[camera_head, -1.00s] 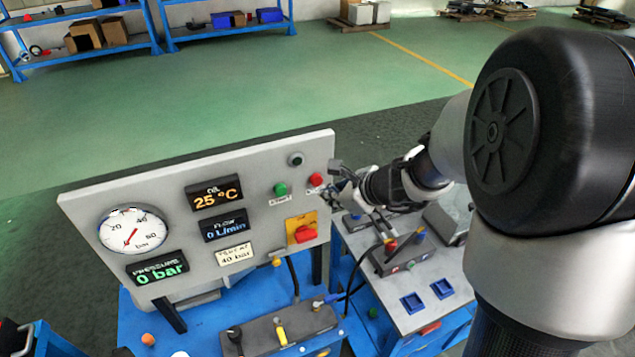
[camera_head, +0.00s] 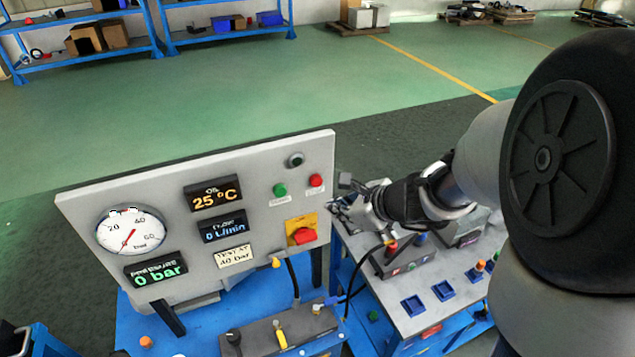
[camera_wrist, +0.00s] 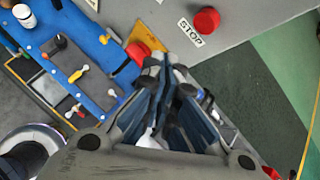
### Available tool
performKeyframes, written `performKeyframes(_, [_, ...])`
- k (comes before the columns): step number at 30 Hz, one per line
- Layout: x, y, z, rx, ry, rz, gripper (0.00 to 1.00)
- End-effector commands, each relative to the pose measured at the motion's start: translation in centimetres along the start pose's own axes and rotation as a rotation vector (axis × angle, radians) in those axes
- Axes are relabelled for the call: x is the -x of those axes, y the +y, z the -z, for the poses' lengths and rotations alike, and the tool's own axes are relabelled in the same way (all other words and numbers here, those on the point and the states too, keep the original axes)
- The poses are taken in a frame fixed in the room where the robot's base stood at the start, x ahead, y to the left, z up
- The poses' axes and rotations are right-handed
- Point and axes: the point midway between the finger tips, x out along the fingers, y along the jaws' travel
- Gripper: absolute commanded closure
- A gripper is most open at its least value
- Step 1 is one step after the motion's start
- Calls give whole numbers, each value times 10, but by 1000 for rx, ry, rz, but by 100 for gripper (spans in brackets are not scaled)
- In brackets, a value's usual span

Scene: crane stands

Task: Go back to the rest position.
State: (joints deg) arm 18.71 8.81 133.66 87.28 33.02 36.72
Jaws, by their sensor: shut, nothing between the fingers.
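My gripper (camera_head: 345,194) is just to the right of the grey control panel (camera_head: 120,222), over the second bench, with my arm reaching in from the right. In the wrist view my gripper (camera_wrist: 168,75) has its fingers together and nothing between them. The panel carries a round gauge (camera_head: 131,231) with its needle low, and displays reading 25 °C, 0 L/min and 0 bar. A red button (camera_head: 316,181) and a green button (camera_head: 280,190) sit near its right edge. A red rotary switch (camera_head: 304,236) sits on a yellow plate. The fingers look apart from the panel.
A blue bench (camera_head: 190,335) below the panel bears a grey valve block (camera_head: 262,338). The grey-topped bench (camera_head: 408,325) at right holds a box with coloured knobs and blue square sockets. A black hose (camera_head: 352,290) runs between them. Blue shelves (camera_head: 80,62) stand far behind open green floor.

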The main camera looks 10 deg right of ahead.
Motion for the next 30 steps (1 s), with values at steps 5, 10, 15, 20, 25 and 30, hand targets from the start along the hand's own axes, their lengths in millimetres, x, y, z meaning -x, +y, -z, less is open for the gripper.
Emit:
performKeyframes(5, [0, 0, 0, 0, 0, 0, 100])
performKeyframes(10, [5, 12, -8, 101, -9, -22, 100])
performKeyframes(15, [27, 64, -26, 521, -33, -116, 100])
performKeyframes(20, [60, 123, -20, 1040, -26, -228, 100])
performKeyframes(25, [95, 166, 15, 1568, 32, -348, 100])
performKeyframes(30, [127, 180, 58, 2004, 145, -460, 100])
